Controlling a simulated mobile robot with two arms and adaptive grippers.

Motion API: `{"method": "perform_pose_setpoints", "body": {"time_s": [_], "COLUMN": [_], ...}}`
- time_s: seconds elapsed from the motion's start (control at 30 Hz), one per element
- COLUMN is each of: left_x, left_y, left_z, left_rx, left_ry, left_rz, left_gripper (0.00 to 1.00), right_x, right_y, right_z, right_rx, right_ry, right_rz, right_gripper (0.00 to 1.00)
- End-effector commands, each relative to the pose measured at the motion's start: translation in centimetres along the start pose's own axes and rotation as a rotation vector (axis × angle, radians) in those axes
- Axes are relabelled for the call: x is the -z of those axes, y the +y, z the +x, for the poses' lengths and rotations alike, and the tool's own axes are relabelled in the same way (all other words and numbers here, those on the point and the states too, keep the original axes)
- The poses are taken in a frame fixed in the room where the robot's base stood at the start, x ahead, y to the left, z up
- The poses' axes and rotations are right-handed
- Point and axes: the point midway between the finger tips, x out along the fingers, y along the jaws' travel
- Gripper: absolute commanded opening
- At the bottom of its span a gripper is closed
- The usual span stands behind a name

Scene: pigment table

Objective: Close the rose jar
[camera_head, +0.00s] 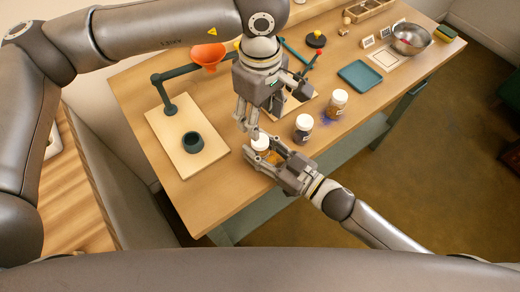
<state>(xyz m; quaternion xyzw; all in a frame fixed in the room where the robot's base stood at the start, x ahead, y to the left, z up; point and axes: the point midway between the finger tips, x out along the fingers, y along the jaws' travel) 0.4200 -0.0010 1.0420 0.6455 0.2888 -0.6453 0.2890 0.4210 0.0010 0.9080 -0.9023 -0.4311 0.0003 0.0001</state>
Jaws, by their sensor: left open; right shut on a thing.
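My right gripper (262,151) is shut on a small jar (267,157) near the table's front edge. The jar has a white top and orange-brown contents; the fingers hide part of it. I cannot tell whether its lid is seated or loose, and I see no label naming it the rose jar. My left gripper (262,120) is open just above this jar, one finger close to the white top. A dark jar (303,129) with a white lid and a tan jar (337,105) with a white lid stand to the right.
Blue powder lies on the table between the two standing jars. A wooden board (165,136) with a dark cup (193,143) and an orange funnel (208,55) on a stand are left. A teal tray (360,76) and metal bowl (411,39) are right.

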Motion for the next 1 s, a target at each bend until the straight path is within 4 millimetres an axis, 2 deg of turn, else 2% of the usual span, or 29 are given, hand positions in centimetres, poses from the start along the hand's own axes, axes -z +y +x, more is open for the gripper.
{"method": "perform_pose_setpoints", "body": {"time_s": [1.0], "left_x": [-0.04], "left_y": [0.0], "left_z": [0.01], "left_rx": [0.0], "left_ry": [0.0], "left_rz": [-1.702], "left_gripper": [0.53], "right_x": [0.01], "right_y": [0.0], "right_z": [0.0], "right_rx": [0.0], "right_ry": [0.0], "right_rz": [0.0], "right_gripper": [0.0]}}
